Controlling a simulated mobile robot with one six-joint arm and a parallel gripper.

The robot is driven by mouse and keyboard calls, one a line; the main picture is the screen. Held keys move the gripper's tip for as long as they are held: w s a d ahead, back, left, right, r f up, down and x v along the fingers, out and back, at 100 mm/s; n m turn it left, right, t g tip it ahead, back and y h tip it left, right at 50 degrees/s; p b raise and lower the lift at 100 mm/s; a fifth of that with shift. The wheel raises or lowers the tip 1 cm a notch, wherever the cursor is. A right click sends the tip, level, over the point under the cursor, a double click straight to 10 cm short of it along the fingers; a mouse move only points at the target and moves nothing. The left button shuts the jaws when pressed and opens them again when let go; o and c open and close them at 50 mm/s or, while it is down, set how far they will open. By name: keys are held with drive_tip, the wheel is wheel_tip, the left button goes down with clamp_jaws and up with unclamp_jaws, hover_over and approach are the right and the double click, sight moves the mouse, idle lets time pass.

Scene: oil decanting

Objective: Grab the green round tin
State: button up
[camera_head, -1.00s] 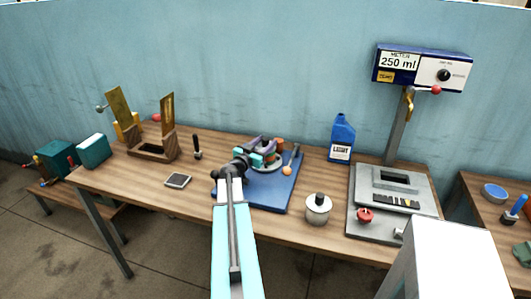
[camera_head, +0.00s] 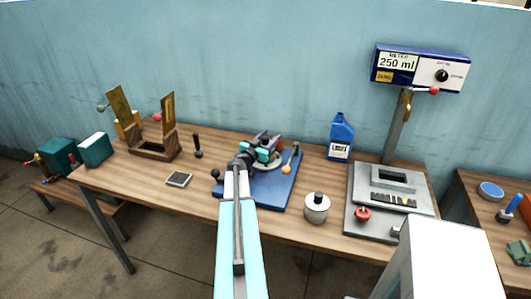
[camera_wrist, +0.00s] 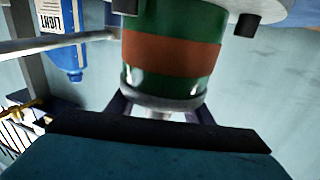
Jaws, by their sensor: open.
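The green round tin (camera_wrist: 145,67), with a brown-orange band and a pale metal rim, fills the upper middle of the wrist view. That view is upside down. The tin stands at a grey round plate (camera_wrist: 195,10). My gripper (camera_wrist: 162,108) is open, with its dark fingers pointing toward the tin's rim end. I cannot tell whether they touch it. In the head view my gripper (camera_head: 264,154) is over the blue board (camera_head: 283,189) with the clamp fixture. The tin is mostly hidden there by my arm and gripper.
A blue oil bottle (camera_head: 341,138) stands behind and right, also in the wrist view (camera_wrist: 62,35). A wooden stand (camera_head: 150,150) is left.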

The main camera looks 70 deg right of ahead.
clamp_jaws()
drive_tip(key=shift+r, duration=0.1)
drive_tip(key=shift+r, duration=0.1)
idle(0.4)
drive_tip(key=shift+r+b, duration=0.9)
drive_tip(key=shift+r, duration=0.15)
drive_tip(key=s+a+r+b, duration=0.1)
drive_tip(key=a+b, duration=0.1)
drive_tip(key=a, duration=0.4)
drive_tip(key=s+a+r+b, duration=0.1)
drive_tip(key=a+b, duration=0.1)
drive_tip(key=a, duration=0.5)
drive_tip(key=shift+s+a+r, duration=0.15)
drive_tip(key=shift+a+r, duration=0.1)
drive_tip(key=shift+r, duration=0.05)
drive_tip(key=shift+s+a+r+p, duration=0.1)
drive_tip(key=shift+a+p, duration=0.15)
drive_tip(key=shift+p, duration=0.95)
